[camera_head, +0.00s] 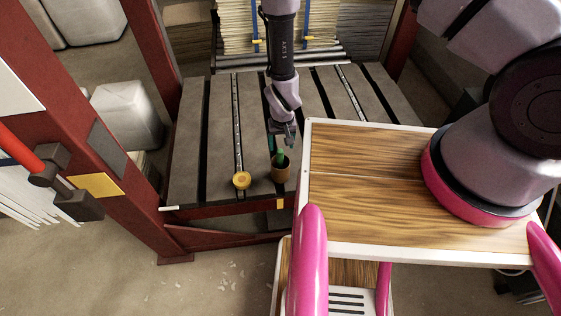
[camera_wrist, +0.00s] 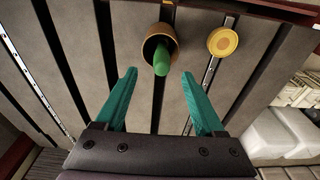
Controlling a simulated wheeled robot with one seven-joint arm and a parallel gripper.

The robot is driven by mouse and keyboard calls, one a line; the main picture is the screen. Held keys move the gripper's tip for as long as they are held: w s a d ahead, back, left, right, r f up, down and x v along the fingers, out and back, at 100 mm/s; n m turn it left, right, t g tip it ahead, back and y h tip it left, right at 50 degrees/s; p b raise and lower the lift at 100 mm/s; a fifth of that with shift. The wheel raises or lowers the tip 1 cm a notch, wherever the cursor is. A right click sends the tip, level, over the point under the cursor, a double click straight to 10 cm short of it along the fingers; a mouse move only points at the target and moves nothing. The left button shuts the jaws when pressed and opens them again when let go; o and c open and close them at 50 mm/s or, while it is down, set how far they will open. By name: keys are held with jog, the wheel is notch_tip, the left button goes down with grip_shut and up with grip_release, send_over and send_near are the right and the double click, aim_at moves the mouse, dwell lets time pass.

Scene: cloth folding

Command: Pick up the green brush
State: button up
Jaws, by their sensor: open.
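The green brush (camera_head: 280,156) stands upright in a round brown cup (camera_head: 281,173) near the front edge of the slatted grey table. In the wrist view the green brush (camera_wrist: 162,62) rises out of the brown cup (camera_wrist: 159,40), roughly centred ahead of the jaws. My gripper (camera_head: 287,138) is above and just behind the brush in the head view. In the wrist view my gripper (camera_wrist: 158,84) is open, with its two teal fingers spread to either side. The brush tip shows between the lines of the fingers. Nothing is held. The brush's lower part is hidden in the cup.
A yellow round object (camera_head: 242,180) sits left of the cup; it also shows in the wrist view (camera_wrist: 223,41). The wood-topped surface (camera_head: 365,150) with a white edge is close on the right. A red post (camera_head: 85,120) stands left. The table's slats (camera_head: 205,140) are clear further left.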

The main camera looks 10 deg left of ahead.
aim_at(280, 155)
jog(key=f, duration=0.3)
jog(key=w+f, duration=0.1)
jog(key=f, duration=0.5)
jog(key=shift+w+a, duration=0.3)
jog(key=shift+a, duration=0.05)
jog(key=shift+c, duration=0.3)
grip_shut()
